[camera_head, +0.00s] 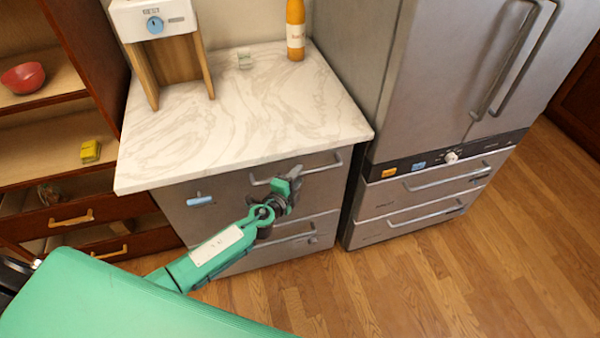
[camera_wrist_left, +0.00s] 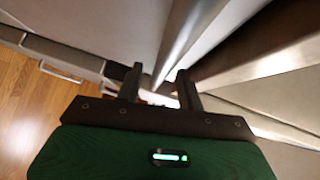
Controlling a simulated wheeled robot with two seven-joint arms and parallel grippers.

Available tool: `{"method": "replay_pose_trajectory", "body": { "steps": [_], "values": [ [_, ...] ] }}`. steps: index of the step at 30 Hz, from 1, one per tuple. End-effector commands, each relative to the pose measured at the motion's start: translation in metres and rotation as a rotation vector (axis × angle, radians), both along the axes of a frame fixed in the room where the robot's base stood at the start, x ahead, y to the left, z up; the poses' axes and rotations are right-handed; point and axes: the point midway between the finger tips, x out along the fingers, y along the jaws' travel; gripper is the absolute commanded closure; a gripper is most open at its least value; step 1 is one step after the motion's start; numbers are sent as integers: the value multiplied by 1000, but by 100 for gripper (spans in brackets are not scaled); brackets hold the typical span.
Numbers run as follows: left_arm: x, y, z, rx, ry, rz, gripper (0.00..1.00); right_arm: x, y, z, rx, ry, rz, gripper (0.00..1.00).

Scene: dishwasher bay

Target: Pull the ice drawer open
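A grey cabinet under the counter has an upper drawer (camera_head: 225,191) with a long bar handle (camera_head: 325,167) and a lower drawer with a similar handle. I cannot read which drawer is the ice drawer. My left gripper (camera_head: 291,180) is in front of the upper drawer, at its handle, and hides the handle's middle. In the left wrist view the two dark fingers (camera_wrist_left: 158,88) stand apart, with a metal bar (camera_wrist_left: 187,40) running toward the gap between them. I cannot tell whether they touch it. The upper drawer looks shut. My right gripper is not in view.
A steel fridge (camera_head: 450,70) with two lower drawers (camera_head: 430,185) stands to the right. The marble counter (camera_head: 240,110) holds an orange bottle (camera_head: 295,30) and a white dispenser (camera_head: 153,20). Wooden shelves (camera_head: 50,120) are at left. The wooden floor (camera_head: 430,280) is clear at front right.

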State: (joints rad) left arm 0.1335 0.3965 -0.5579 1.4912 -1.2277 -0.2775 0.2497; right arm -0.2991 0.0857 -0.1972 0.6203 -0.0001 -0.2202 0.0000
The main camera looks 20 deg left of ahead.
Motion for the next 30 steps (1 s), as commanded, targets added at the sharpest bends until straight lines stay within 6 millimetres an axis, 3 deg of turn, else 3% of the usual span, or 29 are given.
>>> {"method": "replay_pose_trajectory", "body": {
  "steps": [6,16,22,30],
  "values": [
    [19,-4,-3,-1,0,0,62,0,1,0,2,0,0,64],
    [21,-4,-4,-2,1,0,62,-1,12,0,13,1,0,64],
    [21,-4,-4,-1,1,0,99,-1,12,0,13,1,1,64],
    [20,-5,-4,-1,1,0,100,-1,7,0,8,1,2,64]
  ]
}}
